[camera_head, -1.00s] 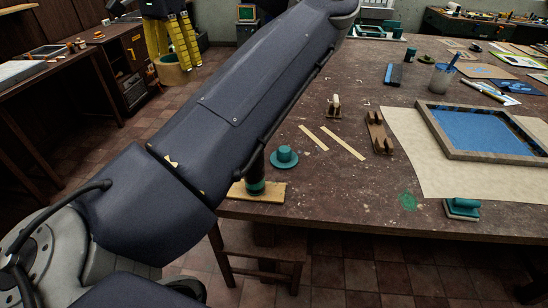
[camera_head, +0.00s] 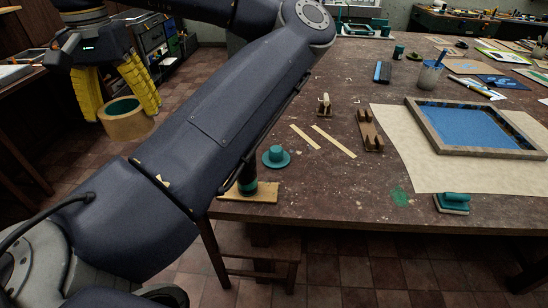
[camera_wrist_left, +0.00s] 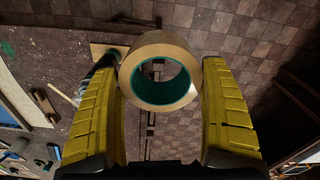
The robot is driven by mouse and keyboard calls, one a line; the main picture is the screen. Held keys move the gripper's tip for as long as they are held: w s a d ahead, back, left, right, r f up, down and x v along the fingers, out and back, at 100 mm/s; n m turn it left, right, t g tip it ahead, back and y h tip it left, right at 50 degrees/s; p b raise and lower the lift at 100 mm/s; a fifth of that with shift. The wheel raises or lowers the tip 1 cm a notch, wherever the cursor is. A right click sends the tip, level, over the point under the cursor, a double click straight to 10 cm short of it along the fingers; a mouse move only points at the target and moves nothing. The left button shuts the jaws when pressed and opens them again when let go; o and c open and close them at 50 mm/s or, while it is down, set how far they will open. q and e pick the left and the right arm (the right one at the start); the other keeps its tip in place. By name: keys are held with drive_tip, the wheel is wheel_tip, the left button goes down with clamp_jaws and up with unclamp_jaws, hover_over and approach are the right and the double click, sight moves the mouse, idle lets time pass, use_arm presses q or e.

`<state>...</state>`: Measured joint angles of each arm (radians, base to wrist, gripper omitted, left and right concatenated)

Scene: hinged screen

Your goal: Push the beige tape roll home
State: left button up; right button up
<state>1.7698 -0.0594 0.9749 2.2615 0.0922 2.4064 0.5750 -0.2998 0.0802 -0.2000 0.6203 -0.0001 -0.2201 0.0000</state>
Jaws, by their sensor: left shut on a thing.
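The beige tape roll (camera_head: 108,127), a wide ring with a green inner face, hangs in the air left of the table in the head view. My left gripper (camera_head: 121,112) points down with its yellow fingers shut on the roll's opposite sides. In the left wrist view the roll (camera_wrist_left: 182,98) sits between the fingertips, its opening facing the camera. A dark post with a green band (camera_head: 247,186) stands on a pale wooden base (camera_head: 262,193) at the table's near left corner, partly hidden by my arm. My right gripper is not in view.
The worktable (camera_head: 300,190) holds a green flanged piece (camera_head: 276,157), pale strips (camera_head: 333,141), a brown wooden block (camera_head: 370,131), a blue framed screen (camera_head: 475,128) on paper and a green-handled tool (camera_head: 452,203). Open tiled floor lies below the roll.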

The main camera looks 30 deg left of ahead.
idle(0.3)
use_arm(q)
drive_tip(key=shift+f, duration=0.35)
drive_tip(key=w+a+f+m, duration=0.2)
drive_tip(key=w+f+m, duration=0.3)
drive_tip(key=w, duration=0.6)
drive_tip(key=w+a+f+m, duration=0.25)
drive_tip(key=w+f, duration=0.45)
drive_tip(key=w, duration=0.4)
drive_tip(key=w+d+f+m, duration=0.2)
drive_tip(key=w+d+f, duration=0.2)
drive_tip(key=w, duration=0.2)
drive_tip(key=w+d+f+m, duration=0.2)
drive_tip(key=w+d+f, duration=0.2)
drive_tip(key=w, duration=0.3)
drive_tip(key=w+d+f+m, duration=0.2)
drive_tip(key=w+d+f, duration=0.2)
drive_tip(key=w+f, duration=0.1)
drive_tip(key=shift+w+d, duration=0.25)
drive_tip(key=shift+w, duration=0.5)
drive_tip(key=shift+f, duration=0.1)
drive_tip(key=shift+f, duration=2.2)
